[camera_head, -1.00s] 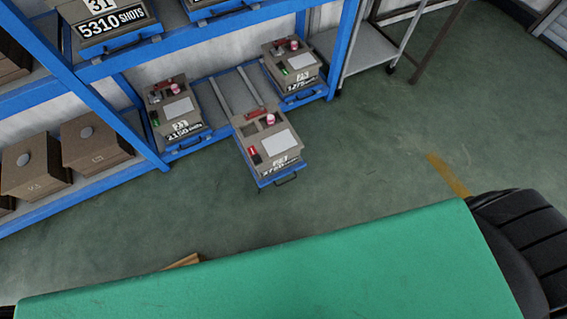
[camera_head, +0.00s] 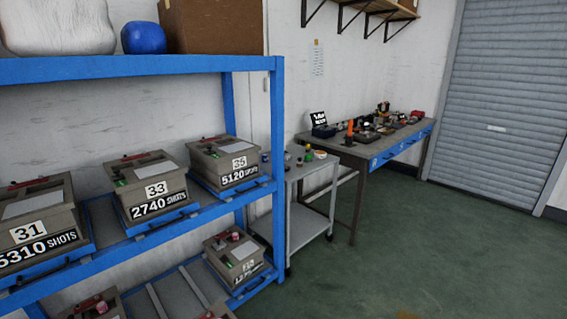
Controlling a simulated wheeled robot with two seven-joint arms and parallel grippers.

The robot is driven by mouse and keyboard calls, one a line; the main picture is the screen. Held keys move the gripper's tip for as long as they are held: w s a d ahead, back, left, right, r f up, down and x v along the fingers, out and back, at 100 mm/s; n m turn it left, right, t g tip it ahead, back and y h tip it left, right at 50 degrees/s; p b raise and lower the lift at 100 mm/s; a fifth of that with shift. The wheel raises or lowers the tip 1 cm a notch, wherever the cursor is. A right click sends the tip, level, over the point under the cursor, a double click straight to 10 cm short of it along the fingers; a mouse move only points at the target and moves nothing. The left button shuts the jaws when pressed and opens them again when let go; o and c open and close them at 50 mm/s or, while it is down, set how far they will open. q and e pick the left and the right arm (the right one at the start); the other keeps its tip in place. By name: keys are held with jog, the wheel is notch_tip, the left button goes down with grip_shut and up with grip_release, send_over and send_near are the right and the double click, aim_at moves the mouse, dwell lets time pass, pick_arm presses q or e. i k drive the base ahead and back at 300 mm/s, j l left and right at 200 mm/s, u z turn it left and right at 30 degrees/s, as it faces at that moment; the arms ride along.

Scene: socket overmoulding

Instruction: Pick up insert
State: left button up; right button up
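Neither of my grippers shows in the head view. I cannot make out which thing is the insert. Boxy moulds on blue sliding trays stand on a blue shelving rack (camera_head: 150,68). They include mould 31 (camera_head: 36,212), mould 33 (camera_head: 146,180) and mould 35 (camera_head: 224,155) on the middle shelf. Another mould (camera_head: 235,252) sits on the lower shelf, with a pink part and a green part on top. Small parts lie on a workbench (camera_head: 350,150) at the back right, too small to tell apart.
A grey trolley (camera_head: 305,222) stands between the rack and the workbench, with small items on top. A roller shutter (camera_head: 500,110) closes the right wall. The green floor (camera_head: 450,260) at the right is clear. A blue round object (camera_head: 143,38) lies on the rack's top.

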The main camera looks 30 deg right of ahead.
aim_at(287, 157)
jog(key=i+l+z, duration=0.85)
jog(key=l, duration=0.2)
jog(key=i+l+z, duration=0.3)
jog(key=i+z, duration=0.55)
jog(key=i, duration=0.2)
